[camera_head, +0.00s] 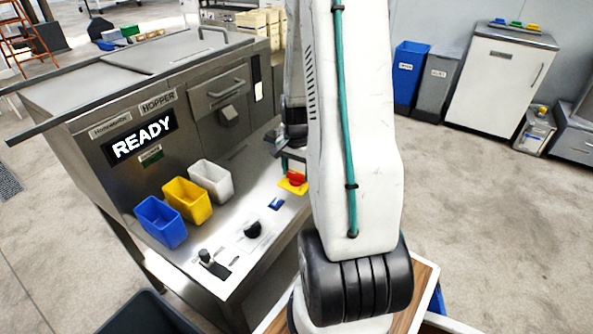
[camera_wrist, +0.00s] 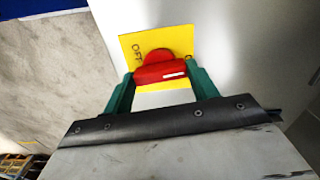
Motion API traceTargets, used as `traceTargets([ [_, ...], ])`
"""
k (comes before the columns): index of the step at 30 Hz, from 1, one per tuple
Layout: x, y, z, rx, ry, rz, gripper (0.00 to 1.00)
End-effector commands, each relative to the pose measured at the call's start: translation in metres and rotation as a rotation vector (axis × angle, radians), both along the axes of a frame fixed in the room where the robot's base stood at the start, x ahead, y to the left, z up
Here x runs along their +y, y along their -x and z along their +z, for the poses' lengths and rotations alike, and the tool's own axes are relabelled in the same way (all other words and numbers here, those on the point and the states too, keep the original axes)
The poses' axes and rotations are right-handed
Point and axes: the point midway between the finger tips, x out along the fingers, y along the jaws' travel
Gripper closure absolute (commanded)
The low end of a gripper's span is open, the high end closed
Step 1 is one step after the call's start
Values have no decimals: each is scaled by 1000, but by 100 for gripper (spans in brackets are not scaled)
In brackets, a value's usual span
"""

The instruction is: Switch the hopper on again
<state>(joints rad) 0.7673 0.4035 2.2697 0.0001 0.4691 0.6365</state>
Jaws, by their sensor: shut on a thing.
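The hopper (camera_head: 60,95) is a steel machine at the left in the head view, with a display reading READY (camera_head: 143,138). A red rotary switch on a yellow plate (camera_head: 293,183) sits on its shelf, partly hidden by my arm. In the wrist view the red switch (camera_wrist: 160,66) lies between the two green fingers of my gripper (camera_wrist: 160,80), which is shut on it. Its white mark points sideways to the right. The yellow plate (camera_wrist: 130,45) shows the letters OFF at its left; the lettering at its right is mostly hidden.
Blue (camera_head: 161,222), yellow (camera_head: 187,200) and white (camera_head: 211,179) bins stand on the shelf. A black knob (camera_head: 253,229) and a small lever (camera_head: 205,257) are nearer the front. A white cabinet (camera_head: 500,75) and waste bins (camera_head: 409,72) stand at the back right. The floor between is clear.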

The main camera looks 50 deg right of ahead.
Motion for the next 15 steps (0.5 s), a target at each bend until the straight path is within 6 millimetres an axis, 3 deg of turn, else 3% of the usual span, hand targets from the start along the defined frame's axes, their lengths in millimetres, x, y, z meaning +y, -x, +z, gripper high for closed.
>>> traceTargets([
  [15,-1,-1,1,-3,3,-105,65],
])
